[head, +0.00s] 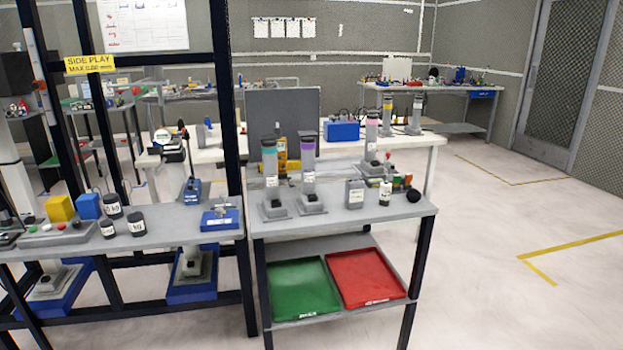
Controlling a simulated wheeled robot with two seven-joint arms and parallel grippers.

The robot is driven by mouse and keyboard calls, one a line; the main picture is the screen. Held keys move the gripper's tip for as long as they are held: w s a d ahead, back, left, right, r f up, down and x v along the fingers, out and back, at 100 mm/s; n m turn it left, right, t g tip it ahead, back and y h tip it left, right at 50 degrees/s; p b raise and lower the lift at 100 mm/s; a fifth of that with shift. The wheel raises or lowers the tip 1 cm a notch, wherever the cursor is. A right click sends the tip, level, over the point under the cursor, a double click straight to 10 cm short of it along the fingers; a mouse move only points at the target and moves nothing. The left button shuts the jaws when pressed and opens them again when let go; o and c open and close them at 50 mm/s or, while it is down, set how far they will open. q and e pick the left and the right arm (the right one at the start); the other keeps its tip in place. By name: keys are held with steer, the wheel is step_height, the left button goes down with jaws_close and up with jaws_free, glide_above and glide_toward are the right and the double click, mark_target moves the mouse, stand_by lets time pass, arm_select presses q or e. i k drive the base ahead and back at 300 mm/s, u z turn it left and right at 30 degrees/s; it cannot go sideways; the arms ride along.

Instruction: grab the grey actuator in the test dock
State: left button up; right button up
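Neither of my grippers is in view. Several upright grey cylinders on square feet could be actuators: one with a teal band (270,168) and one with a purple band (308,165) stand on the grey front bench (345,221). One with a pink band (371,140) stands just behind them. Two more, one with a yellow band (387,115) and another (417,112), stand farther back. A small grey labelled block (355,194) lies on the front bench. Grey parts on blue bases (192,285) sit low under the left bench. I cannot tell which is the test dock.
A green tray (303,288) and red tray (365,276) lie on the lower shelf. The left bench (175,226) carries black weights (136,224) and a blue fixture (220,216) beneath a yellow "SIDE PLAY" sign (90,64). Dark posts rise there. Open floor (490,245) lies right.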

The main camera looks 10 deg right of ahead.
mark_target(370, 169)
steer(key=z, duration=0.55)
steer(key=i, duration=1.65)
steer(key=u, duration=0.65)
